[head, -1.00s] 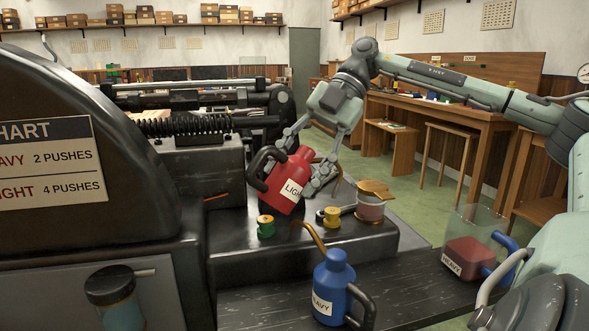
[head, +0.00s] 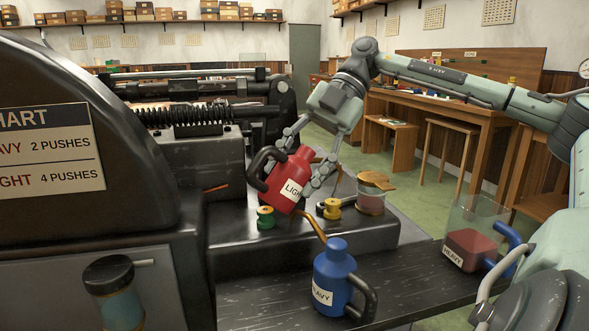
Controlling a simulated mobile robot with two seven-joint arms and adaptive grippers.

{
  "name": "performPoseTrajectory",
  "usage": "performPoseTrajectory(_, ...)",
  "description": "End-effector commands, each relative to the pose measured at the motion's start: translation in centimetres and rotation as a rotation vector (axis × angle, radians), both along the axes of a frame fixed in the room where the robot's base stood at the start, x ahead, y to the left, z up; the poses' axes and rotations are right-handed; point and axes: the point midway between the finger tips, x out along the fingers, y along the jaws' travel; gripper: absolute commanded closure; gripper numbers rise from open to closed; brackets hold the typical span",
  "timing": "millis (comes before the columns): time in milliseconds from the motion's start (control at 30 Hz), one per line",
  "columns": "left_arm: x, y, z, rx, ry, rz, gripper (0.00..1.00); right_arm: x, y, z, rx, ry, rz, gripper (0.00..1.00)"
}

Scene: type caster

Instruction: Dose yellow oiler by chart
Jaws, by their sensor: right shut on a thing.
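My right gripper (head: 318,170) is shut on a red can (head: 287,180) labelled "LIGHT". The can is tilted, with its black handle on the left. Part of its spout shows behind the fingers, but I cannot see its tip clearly. The yellow oiler (head: 331,209) sits on the dark machine bed, below and right of the can. A green oiler (head: 265,218) with a yellow top stands left of it. A blue can (head: 333,279) labelled "HEAVY" stands upright in front. The chart (head: 48,148) reads heavy 2 pushes, light 4 pushes. My left gripper is out of view.
A jar with a wooden paddle (head: 371,197) stands right of the yellow oiler. A dark-capped cup (head: 112,284) is on the machine front. The dark front shelf (head: 415,283) has bare room.

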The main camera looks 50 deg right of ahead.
Motion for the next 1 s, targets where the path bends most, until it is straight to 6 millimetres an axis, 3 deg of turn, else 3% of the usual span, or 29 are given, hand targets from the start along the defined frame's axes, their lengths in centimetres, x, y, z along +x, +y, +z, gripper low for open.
performPoseTrajectory(1000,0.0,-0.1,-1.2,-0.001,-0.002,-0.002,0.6,0.0,0.0,-1.4,0.0,-0.001,0.001,0.83)
